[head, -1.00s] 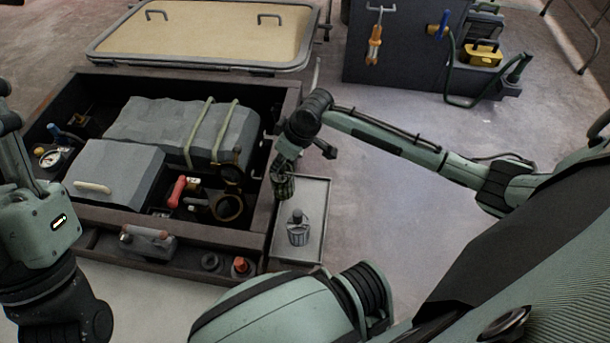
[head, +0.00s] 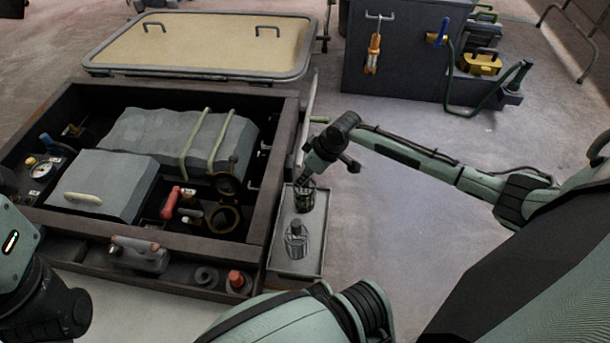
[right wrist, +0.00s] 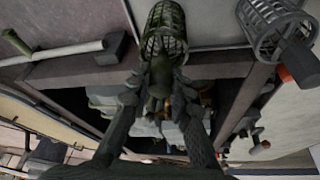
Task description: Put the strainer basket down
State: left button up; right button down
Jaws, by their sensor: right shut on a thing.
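The strainer basket (head: 304,199) is a dark, greenish mesh cylinder over the far part of the grey tray (head: 282,266). My right gripper (head: 308,182) is shut on its top. In the right wrist view the basket (right wrist: 164,28) shows beyond the fingers (right wrist: 160,78), gripped by its knob. I cannot tell whether its bottom touches the tray. A second, cleaner grey basket (head: 296,242) stands upright on the near part of the tray; it also shows in the right wrist view (right wrist: 272,28). Only part of my left arm shows at the left edge; its gripper is out of view.
The open bilge well (head: 285,115) lies left of the tray, with grey boxes, a brass ring housing (head: 222,215) and a red-handled item (head: 170,203) inside. A hatch lid (head: 195,45) lies behind. Floor right of the tray is clear.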

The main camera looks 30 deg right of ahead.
jog(key=shift+f, duration=0.15)
jog(key=c, duration=1.4)
grip_release()
